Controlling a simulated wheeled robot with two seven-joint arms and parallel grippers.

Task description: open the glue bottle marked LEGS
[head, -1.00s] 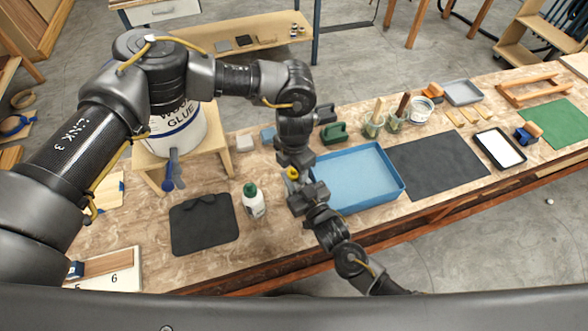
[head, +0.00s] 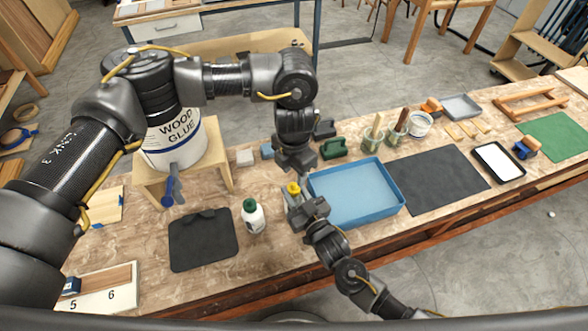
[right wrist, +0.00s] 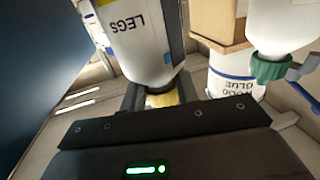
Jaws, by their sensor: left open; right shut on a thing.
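The white bottle marked LEGS (right wrist: 138,48) fills the middle of the right wrist view, where it appears upside down. Its yellow cap (right wrist: 162,98) is on it. In the head view only the cap (head: 293,187) shows clearly; the body is mostly hidden behind my right gripper (head: 298,204). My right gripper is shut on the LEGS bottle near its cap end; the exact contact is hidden. My left gripper (head: 297,161) is open and empty, just above the cap and apart from it.
A white bottle with a green cap (head: 252,216) stands to the left, beside a dark mat (head: 200,245). A blue tray (head: 355,200) lies close on the right. The wood glue bucket (head: 172,145) stands on a wooden stand. Glue pots and brushes stand behind the tray.

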